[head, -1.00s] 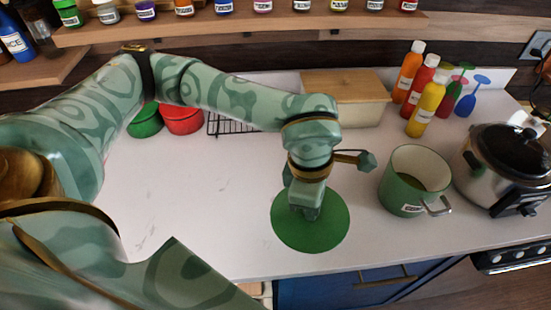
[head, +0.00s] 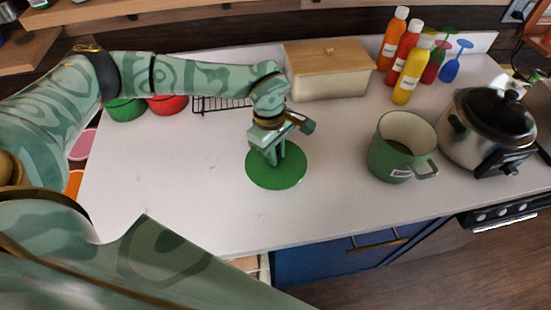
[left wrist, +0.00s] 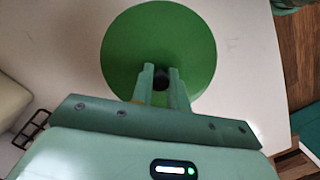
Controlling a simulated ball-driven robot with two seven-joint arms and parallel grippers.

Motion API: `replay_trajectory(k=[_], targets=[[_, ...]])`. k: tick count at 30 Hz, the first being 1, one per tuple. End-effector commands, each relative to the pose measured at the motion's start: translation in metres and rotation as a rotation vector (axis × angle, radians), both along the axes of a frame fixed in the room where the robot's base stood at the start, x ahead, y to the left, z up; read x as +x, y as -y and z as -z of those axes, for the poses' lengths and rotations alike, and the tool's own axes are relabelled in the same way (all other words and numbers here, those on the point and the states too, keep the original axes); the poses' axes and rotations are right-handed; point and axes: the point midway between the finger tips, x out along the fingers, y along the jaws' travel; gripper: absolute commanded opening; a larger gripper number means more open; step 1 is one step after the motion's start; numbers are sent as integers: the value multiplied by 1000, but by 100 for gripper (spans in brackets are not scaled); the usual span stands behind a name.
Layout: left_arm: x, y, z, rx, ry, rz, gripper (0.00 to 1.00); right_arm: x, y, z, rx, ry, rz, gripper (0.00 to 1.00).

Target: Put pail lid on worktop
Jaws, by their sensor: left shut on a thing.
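The pail lid (head: 290,177) is a flat green disc with a dark knob, seen over the white worktop (head: 200,190). My left gripper (head: 276,160) is above the lid and shut on its knob. In the left wrist view the lid (left wrist: 190,35) fills the upper middle, with the knob between the fingertips (left wrist: 160,75). The lid looks level and low over the worktop; I cannot tell whether it touches. The open green pail (head: 401,147) stands to the right of the lid, apart from it. My right gripper is not in view.
A slow cooker (head: 488,128) stands right of the pail. Sauce bottles (head: 411,75) and a cream box with a wooden lid (head: 328,72) are at the back. A black rack (head: 222,104) and red and green pots (head: 126,109) are back left. The front left worktop is clear.

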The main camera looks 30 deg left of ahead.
Motion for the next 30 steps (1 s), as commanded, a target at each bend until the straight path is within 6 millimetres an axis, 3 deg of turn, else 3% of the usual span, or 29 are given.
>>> replay_trajectory(k=[5,12,22,23,25,30], targets=[[7,-6,11,0,1,-1,0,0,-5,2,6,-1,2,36],[7,-7,42,0,-1,-1,0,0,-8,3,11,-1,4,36],[7,-6,46,0,0,-1,0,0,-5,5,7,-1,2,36],[7,-6,46,0,0,-1,22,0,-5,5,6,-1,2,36],[7,-6,45,0,0,-1,38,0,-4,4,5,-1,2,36],[7,-6,45,0,0,-1,38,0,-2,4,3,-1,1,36]])
